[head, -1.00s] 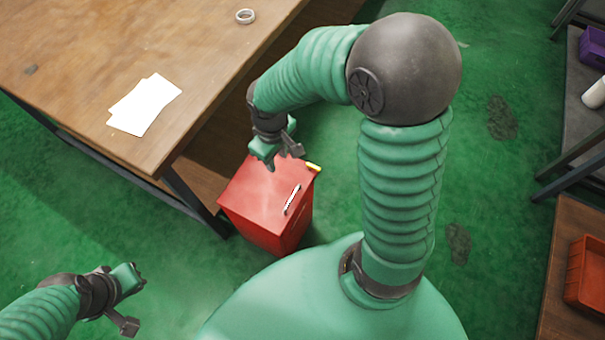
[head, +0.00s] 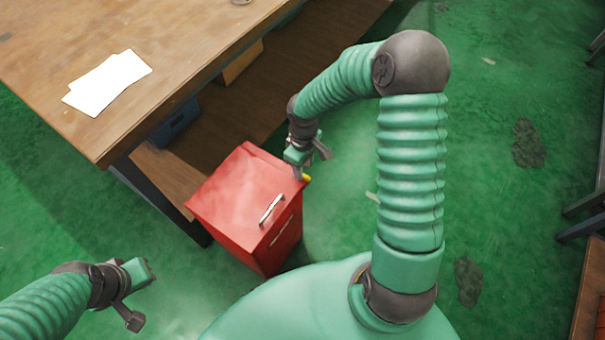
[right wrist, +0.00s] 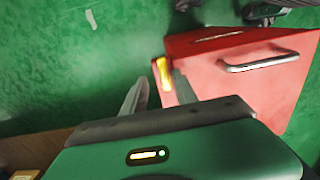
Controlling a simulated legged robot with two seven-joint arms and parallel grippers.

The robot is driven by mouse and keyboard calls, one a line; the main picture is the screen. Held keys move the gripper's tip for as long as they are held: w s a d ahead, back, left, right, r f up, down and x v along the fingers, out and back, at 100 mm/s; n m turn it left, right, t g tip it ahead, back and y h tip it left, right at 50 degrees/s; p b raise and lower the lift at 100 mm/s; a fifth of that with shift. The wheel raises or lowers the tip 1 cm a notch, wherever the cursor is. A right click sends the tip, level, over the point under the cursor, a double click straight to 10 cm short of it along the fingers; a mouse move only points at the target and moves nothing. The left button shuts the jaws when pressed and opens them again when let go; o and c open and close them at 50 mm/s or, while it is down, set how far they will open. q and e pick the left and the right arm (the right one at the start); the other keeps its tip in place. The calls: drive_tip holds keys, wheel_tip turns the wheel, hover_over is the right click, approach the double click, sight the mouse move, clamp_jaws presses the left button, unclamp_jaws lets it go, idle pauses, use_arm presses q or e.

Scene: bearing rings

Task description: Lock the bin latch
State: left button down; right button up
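The red bin (head: 235,195) stands on the floor with its lid down, and a metal handle (head: 271,210) is on it. The yellow latch (head: 306,178) is at the bin's right edge; it also shows in the right wrist view (right wrist: 163,74). My right gripper (head: 312,166) is just above and beside the latch. In the right wrist view its fingers (right wrist: 158,93) are apart, with the latch just beyond the tips and closer to the right finger. I cannot tell whether that finger touches it. My left gripper (head: 143,295) is open and empty, away from the bin.
A wooden workbench (head: 180,50) with white papers (head: 108,83) stands left of and behind the bin, its lower shelf (head: 300,80) and dark leg close to it. The green floor (head: 490,130) right of the bin is largely clear.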

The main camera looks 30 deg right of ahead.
drive_tip(key=shift+f, duration=0.75)
drive_tip(key=shift+a, duration=0.1)
drive_tip(key=shift+a+r, duration=0.15)
drive_tip(key=shift+a, duration=0.35)
drive_tip(key=shift+c, duration=0.2)
drive_tip(key=shift+d, duration=0.35)
clamp_jaws()
use_arm(q)
drive_tip(key=shift+a+f, duration=0.3)
drive_tip(key=shift+f, duration=0.1)
drive_tip(key=shift+a, duration=0.1)
use_arm(e)
drive_tip(key=shift+a, duration=0.15)
